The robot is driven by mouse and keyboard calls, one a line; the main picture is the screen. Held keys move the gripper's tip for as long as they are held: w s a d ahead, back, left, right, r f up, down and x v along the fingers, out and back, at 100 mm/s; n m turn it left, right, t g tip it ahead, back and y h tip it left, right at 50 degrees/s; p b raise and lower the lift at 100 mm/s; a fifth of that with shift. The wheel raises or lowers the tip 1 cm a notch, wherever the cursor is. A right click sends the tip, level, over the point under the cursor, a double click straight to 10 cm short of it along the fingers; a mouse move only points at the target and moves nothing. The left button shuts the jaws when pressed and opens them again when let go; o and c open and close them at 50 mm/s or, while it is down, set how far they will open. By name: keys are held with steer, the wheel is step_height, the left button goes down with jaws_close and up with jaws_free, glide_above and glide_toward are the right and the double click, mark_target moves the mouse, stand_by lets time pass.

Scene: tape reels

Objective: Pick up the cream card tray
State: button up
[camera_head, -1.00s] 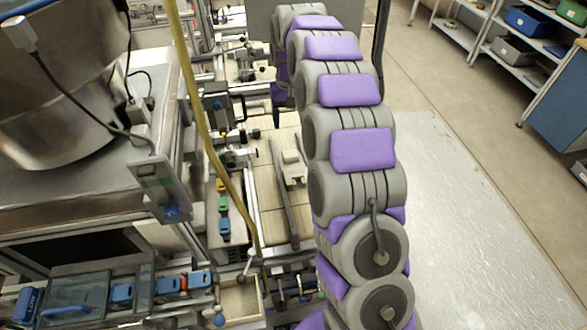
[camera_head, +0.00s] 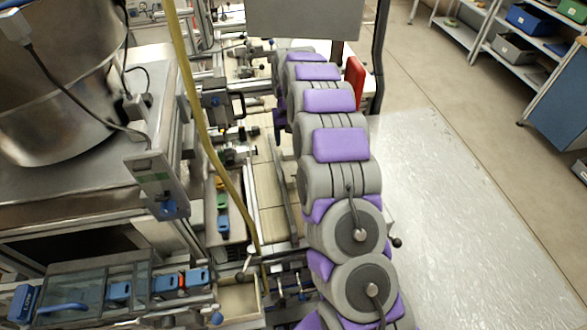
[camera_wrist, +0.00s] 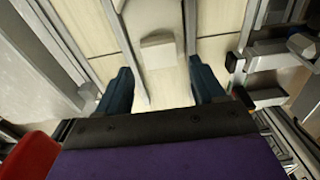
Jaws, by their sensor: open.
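A cream piece that looks like the card tray (camera_wrist: 166,84) shows in the wrist view, with a small raised block on it. It lies on a pale, panelled surface (camera_wrist: 95,28) between grey rails. My gripper (camera_wrist: 161,80) is open, with one dark teal finger on each side of the cream piece. I cannot tell whether the fingers touch it. In the head view my arm hides the piece and the gripper.
Thin metal rails (camera_wrist: 128,55) run close to the fingers. A yellow hose (camera_head: 200,120) hangs left of my arm. A machine with a metal bowl (camera_head: 60,90) stands at left.

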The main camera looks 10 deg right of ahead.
mark_target(290, 153)
step_height(290, 153, down, 7)
steer(key=shift+d+f+b, duration=0.1)
steer(key=shift+f+b, duration=0.05)
steer(key=shift+b, duration=0.45)
steer(key=shift+c, duration=0.4)
steer(key=c, duration=0.9)
steer(key=shift+o, duration=0.2)
